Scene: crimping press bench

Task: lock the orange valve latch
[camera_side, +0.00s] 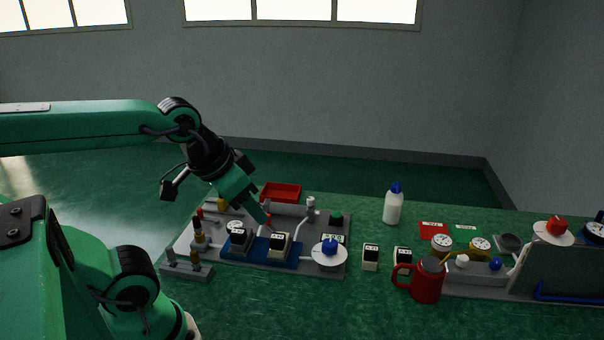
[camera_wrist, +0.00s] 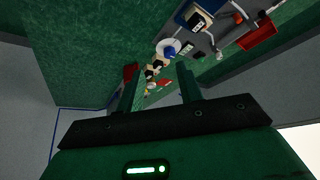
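An orange-red knob on a white disc (camera_side: 556,227) stands at the right end of the bench in the side view; it looks like the valve latch, though its lock position is too small to tell. My gripper (camera_side: 264,219) is well to its left, pointing down over the grey board with the blue strip. In the wrist view my gripper (camera_wrist: 158,66) has its two fingers wide apart with nothing held between them. A small orange-red part (camera_wrist: 238,17) shows on the board there; I cannot tell what it is.
A blue knob on a white disc (camera_side: 329,250) sits at the board's right front. A red mug (camera_side: 427,283), a white bottle (camera_side: 393,208) and several gauges stand between the board and the orange-red knob. A red tray (camera_side: 281,192) is behind the board.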

